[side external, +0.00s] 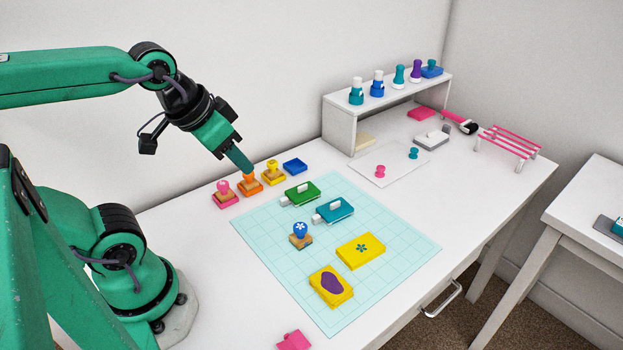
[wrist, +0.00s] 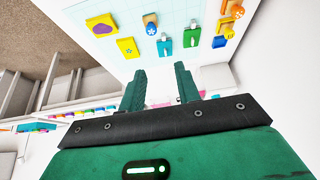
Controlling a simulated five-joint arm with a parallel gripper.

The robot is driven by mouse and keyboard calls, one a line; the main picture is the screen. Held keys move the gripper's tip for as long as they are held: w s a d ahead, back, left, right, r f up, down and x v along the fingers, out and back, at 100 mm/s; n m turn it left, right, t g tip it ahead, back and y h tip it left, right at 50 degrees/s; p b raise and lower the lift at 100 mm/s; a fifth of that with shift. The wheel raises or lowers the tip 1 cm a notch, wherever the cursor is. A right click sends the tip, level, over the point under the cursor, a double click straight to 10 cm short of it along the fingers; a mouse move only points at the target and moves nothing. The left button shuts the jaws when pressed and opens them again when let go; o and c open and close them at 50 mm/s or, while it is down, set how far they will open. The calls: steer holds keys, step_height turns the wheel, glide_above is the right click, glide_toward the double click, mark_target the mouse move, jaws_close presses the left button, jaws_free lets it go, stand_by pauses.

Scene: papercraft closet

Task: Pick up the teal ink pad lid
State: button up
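The teal ink pad (side external: 333,210) lies on the light grid mat, its lid on top with a white handle. It also shows in the wrist view (wrist: 165,43), beyond my fingertips, beside the green ink pad (wrist: 191,38). In the side view the green ink pad (side external: 300,194) lies just up and left of the teal one. My gripper (side external: 241,161) is in the air above the row of stamps, left of both pads. In the wrist view my gripper (wrist: 160,85) has its two fingers apart with nothing between them.
Pink, orange and yellow stamps (side external: 248,184) and a blue tray (side external: 294,165) line the mat's back left edge. A white shelf (side external: 338,130) stands behind.

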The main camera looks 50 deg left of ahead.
steer(key=shift+w, duration=0.15)
steer(key=m+g, duration=0.1)
steer(key=g, duration=0.5)
glide_above(335, 203)
steer(key=f, duration=1.4)
steer(key=shift+s, duration=0.2)
steer(key=shift+w+f, duration=0.15)
steer(key=shift+f, duration=0.2)
steer(key=shift+f, duration=0.1)
steer(key=shift+f, duration=1.2)
steer(key=shift+f, duration=0.1)
